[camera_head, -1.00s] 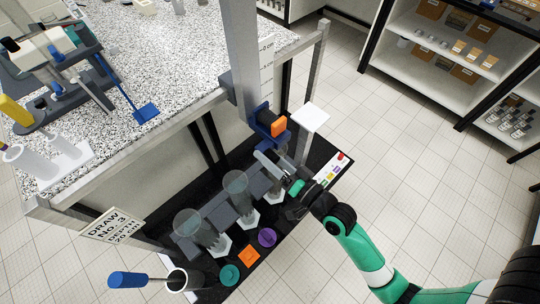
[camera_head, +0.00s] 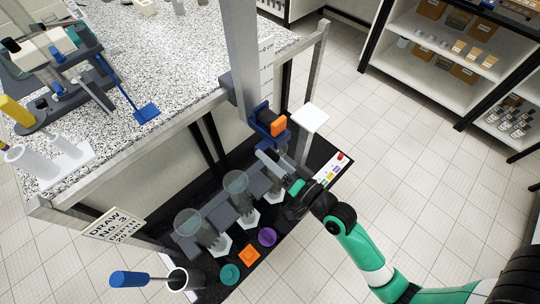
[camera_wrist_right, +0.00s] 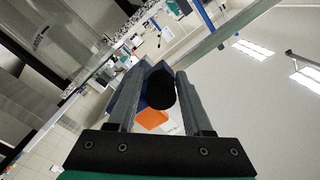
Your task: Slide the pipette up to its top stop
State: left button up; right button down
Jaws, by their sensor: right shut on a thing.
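The pipette's blue carriage (camera_head: 264,118) with its orange block (camera_head: 275,125) sits on a tall grey column (camera_head: 241,50) at the bench's front edge. A cm scale (camera_head: 266,55) runs beside the column. My right gripper (camera_head: 270,160) is just below the carriage, reaching in from the lower right. In the right wrist view, the fingers (camera_wrist_right: 158,85) are shut around a dark round-ended knob (camera_wrist_right: 161,90), with blue behind it and an orange patch (camera_wrist_right: 152,118) beyond. The pipette's tube is hard to make out. My left gripper is out of view.
Several clear cylinders (camera_head: 236,182) stand in the black base tray below the column. Teal (camera_head: 229,274), orange (camera_head: 249,255) and purple (camera_head: 267,237) pieces lie in front. A white plate (camera_head: 311,117) is right of the carriage. The floor to the right is clear.

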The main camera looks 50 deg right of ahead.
notch_tip(320, 180, up, 34)
jog(key=p, duration=3.2)
jog(key=shift+r+p, duration=0.25)
jog(key=shift+p, duration=0.05)
jog(key=c, duration=0.5)
grip_release()
jog(key=shift+s, duration=0.15)
jog(key=s+a+b, duration=0.1)
jog(key=s+b, duration=0.3)
jog(key=s, duration=0.7)
jog(key=shift+s+f, duration=0.15)
